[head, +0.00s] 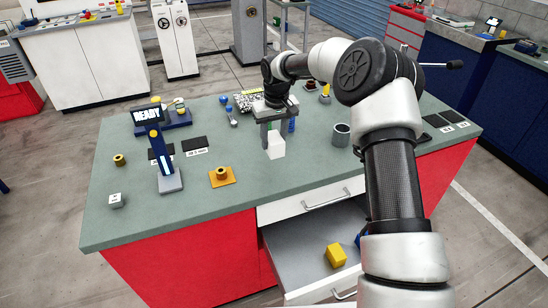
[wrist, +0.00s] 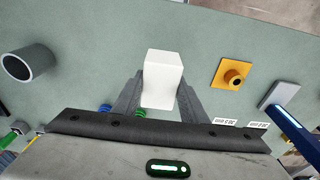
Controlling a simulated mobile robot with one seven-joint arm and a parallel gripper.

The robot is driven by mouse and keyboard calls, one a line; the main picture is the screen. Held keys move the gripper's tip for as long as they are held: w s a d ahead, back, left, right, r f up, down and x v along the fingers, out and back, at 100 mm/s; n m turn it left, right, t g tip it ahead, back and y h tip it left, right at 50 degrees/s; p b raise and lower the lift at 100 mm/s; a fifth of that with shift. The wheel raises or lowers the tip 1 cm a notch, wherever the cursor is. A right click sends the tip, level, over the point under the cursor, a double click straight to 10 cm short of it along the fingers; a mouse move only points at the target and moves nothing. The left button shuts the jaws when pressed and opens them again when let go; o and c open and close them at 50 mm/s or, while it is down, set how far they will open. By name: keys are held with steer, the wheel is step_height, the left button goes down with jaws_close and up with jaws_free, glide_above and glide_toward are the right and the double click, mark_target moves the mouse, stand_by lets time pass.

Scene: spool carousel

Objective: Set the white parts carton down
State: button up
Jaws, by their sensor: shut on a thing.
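The white parts carton (head: 275,146) is a plain white block, held over the middle of the green-grey bench top. My gripper (head: 268,132) is shut on it. In the wrist view the carton (wrist: 163,78) sits between the two grey fingers of my gripper (wrist: 159,97), which touch its sides. The carton looks roughly upright. Its underside is hidden, so I cannot tell whether it is clear of the bench or touching it.
A grey cup (head: 341,134) stands right of the carton, and an orange plate with a spool (head: 222,175) lies to the left. A READY display stand (head: 160,150) is farther left. The drawer below (head: 300,255) is open, holding a yellow block (head: 336,255). Bench around the carton is clear.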

step_height(320, 180, down, 7)
steer(key=shift+f, duration=0.15)
stand_by(0.4)
steer(key=shift+f, duration=0.2)
steer(key=o, duration=1.2)
